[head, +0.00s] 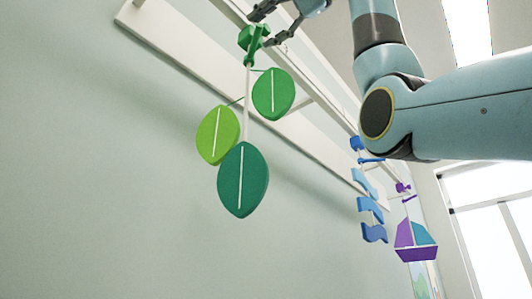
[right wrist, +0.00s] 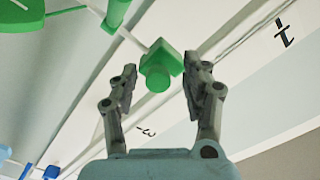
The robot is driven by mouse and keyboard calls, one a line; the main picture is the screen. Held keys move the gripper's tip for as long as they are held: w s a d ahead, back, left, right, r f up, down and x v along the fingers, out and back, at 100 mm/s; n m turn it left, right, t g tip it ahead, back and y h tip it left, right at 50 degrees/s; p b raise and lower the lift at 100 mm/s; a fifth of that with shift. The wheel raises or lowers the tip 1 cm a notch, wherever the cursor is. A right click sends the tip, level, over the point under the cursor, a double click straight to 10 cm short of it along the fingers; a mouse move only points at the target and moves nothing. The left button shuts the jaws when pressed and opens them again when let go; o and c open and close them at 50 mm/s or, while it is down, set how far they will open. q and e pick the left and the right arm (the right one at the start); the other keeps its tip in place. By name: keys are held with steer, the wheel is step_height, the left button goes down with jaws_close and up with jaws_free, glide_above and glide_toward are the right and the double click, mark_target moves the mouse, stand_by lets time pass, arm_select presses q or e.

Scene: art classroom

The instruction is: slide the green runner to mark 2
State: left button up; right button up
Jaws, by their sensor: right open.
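The green runner (head: 252,36) sits on the white rail (head: 300,80) along the wall, with a mobile of three green leaves (head: 243,180) hanging below it. In the right wrist view, the runner's green block and knob (right wrist: 158,72) lie between the fingers of my right gripper (right wrist: 161,68). The fingers are open, with a gap visible on each side of the knob. In the head view my right gripper (head: 272,24) is at the runner, partly cut by the top edge. A mark 1 (right wrist: 285,36) and another mark like a 3 (right wrist: 147,131) show on the board. My left gripper is out of view.
Farther along the rail hang a blue wavy mobile (head: 370,205) on a blue runner (head: 357,143) and a purple sailboat mobile (head: 415,240). A window (head: 490,220) is at the far right. The wall at left is bare.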

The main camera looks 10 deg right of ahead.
steer(key=v, duration=1.1)
steer(key=shift+s+d, duration=0.2)
steer(key=shift+s, duration=0.1)
